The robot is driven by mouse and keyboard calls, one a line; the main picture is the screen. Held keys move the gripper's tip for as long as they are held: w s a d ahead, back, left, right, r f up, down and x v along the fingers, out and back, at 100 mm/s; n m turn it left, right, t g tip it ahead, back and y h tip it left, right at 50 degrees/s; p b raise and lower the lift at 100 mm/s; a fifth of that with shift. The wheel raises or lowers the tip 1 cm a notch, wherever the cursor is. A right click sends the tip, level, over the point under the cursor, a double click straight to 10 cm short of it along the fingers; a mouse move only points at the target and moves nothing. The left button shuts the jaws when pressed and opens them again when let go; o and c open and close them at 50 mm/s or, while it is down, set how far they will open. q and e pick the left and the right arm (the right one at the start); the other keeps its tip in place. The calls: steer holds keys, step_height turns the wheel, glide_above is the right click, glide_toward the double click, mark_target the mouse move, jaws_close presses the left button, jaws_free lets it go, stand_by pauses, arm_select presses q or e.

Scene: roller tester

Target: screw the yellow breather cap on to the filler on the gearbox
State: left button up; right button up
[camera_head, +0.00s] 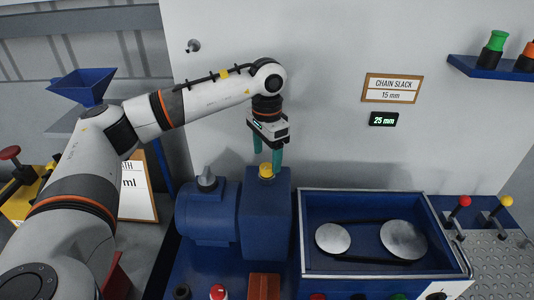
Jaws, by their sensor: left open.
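The yellow breather cap (266,170) sits on top of the blue gearbox (268,205), in the middle of the view. The filler under it is hidden, so I cannot tell how the cap is seated. My left gripper (267,165) points down right above the cap, with its green fingers apart. The fingertips are close to the cap, one to each side; I cannot tell whether they touch it. My right gripper is not in view.
A blue motor (208,215) with a grey knob stands left of the gearbox. A blue tray (371,270) with two discs and a chain is to the right. Levers with red (464,201) and yellow (507,201) knobs stand further right. A blue funnel (82,86) is at upper left.

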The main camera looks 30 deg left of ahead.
arm_select(q)
steer(key=n, duration=0.2)
steer(key=shift+n, duration=0.3)
steer(key=n, duration=1.5)
steer(key=shift+n, duration=0.4)
steer(key=n, duration=0.4)
steer(key=shift+a, duration=0.1)
steer(key=n, duration=0.7)
steer(key=shift+n, duration=0.3)
steer(key=shift+f, duration=0.15)
